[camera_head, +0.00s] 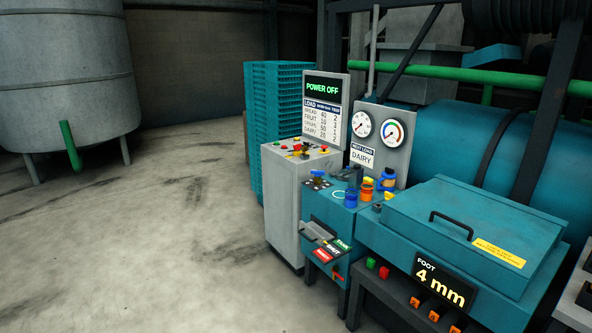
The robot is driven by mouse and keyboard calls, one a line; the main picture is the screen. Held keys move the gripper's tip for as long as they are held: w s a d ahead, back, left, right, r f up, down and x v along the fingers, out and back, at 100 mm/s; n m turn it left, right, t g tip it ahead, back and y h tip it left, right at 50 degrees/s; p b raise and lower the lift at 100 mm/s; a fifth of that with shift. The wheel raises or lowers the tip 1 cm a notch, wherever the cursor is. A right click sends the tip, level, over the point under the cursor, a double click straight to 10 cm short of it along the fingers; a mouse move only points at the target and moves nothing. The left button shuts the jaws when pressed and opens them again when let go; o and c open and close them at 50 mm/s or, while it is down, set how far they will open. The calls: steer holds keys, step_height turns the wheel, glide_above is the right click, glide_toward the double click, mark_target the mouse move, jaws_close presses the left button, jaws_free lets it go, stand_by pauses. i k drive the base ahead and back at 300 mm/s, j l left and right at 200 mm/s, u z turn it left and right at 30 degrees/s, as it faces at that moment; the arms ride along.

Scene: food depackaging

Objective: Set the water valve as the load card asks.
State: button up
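The load card (362,156) reads "NEXT LOAD DAIRY" and is fixed on a grey panel below two round gauges. The water valve is not labelled legibly. My gripper is not in view.
A grey cabinet (285,205) carries a "POWER OFF" screen (322,88). A teal lidded machine (470,225) with a "FOOT 4 mm" display (444,282) stands at the right. Stacked teal crates (280,120) and a grey tank (65,75) stand behind. The floor (150,240) at left is clear.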

mark_target(317, 173)
steer(key=i, duration=2.15)
